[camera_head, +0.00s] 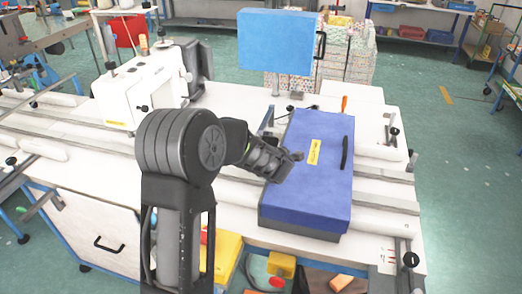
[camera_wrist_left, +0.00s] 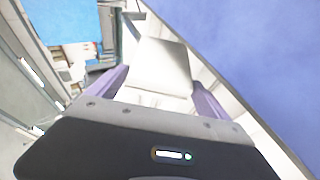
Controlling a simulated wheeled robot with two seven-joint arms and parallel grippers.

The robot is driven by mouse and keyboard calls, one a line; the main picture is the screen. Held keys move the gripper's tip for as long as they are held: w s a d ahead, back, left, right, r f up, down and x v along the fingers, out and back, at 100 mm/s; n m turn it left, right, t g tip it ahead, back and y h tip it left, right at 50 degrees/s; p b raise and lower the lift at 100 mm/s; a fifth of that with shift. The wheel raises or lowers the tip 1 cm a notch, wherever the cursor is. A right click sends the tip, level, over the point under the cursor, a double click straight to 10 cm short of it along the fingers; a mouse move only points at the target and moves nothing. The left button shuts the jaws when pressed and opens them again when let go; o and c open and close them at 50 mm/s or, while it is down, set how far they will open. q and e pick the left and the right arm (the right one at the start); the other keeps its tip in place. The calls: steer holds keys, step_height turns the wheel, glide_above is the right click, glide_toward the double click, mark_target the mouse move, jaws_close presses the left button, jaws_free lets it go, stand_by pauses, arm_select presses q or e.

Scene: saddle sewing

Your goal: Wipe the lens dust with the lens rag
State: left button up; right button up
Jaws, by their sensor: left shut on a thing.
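My left gripper (camera_head: 284,165) is at the left edge of a blue case (camera_head: 325,190) on the white table, low over its top. In the left wrist view its two purple-grey fingers (camera_wrist_left: 160,84) hold a pale grey-white square piece (camera_wrist_left: 162,66) between them, which looks like the lens rag. In the head view the rag is hidden by the gripper or too small to tell. The blue case fills the right of the wrist view. I cannot make out the lens or any dust. My right gripper is not in view.
A white sewing machine (camera_head: 140,88) stands at the back left of the table. A blue panel (camera_head: 275,40) stands upright behind the case. The case has a yellow label (camera_head: 314,151) and a black handle (camera_head: 345,152). Yellow bins (camera_head: 226,255) sit below the table's front edge.

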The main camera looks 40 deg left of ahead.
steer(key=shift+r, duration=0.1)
arm_select(q)
steer(key=shift+w+d+p, duration=0.15)
steer(key=shift+d+p, duration=0.15)
steer(key=shift+d, duration=0.2)
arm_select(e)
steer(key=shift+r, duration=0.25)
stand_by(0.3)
